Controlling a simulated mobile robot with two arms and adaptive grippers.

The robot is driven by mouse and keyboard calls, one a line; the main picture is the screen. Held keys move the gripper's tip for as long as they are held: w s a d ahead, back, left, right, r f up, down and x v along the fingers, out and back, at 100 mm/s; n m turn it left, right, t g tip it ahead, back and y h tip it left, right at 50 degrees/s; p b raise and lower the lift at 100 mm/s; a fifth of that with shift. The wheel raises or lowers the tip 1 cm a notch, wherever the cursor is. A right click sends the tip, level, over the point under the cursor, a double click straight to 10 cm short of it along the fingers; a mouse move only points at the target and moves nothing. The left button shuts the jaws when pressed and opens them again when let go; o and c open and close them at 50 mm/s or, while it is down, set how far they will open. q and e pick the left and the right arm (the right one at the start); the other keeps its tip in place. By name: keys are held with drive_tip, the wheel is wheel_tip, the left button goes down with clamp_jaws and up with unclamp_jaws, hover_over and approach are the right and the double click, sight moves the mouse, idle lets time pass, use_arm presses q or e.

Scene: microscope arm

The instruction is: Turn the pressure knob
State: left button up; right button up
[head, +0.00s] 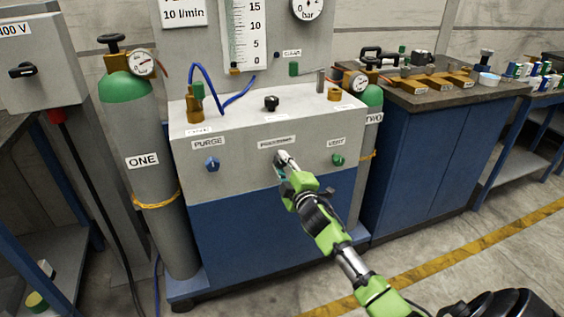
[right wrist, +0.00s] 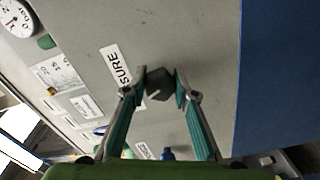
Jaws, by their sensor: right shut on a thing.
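The dark pressure knob (right wrist: 159,84) sits on the grey front panel (head: 235,175), below the pressure label (head: 276,142). In the right wrist view part of that label (right wrist: 117,65) shows, ending in "SURE". My right gripper (head: 283,164) reaches the panel from the lower right. It is shut on the knob, which sits between its two fingertips in the right wrist view. In the head view the gripper largely hides the knob. My left gripper is not in view.
A blue purge knob (head: 212,164) is left of my gripper and a green vent knob (head: 338,160) is right. Gas cylinder ONE (head: 142,190) stands left of the cabinet; another cylinder (head: 372,110) stands right. A blue workbench (head: 425,150) with tools is further right.

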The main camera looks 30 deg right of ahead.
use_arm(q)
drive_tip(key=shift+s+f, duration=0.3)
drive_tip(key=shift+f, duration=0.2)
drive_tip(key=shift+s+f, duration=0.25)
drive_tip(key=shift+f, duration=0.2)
use_arm(e)
drive_tip(key=shift+f+m, duration=0.1)
drive_tip(key=shift+m, duration=0.9)
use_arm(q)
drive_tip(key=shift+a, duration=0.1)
use_arm(e)
drive_tip(key=o, duration=1.1)
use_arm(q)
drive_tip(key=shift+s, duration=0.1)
use_arm(e)
drive_tip(key=v, duration=1.2)
drive_tip(key=shift+s+f, duration=0.1)
drive_tip(key=shift+f, duration=0.05)
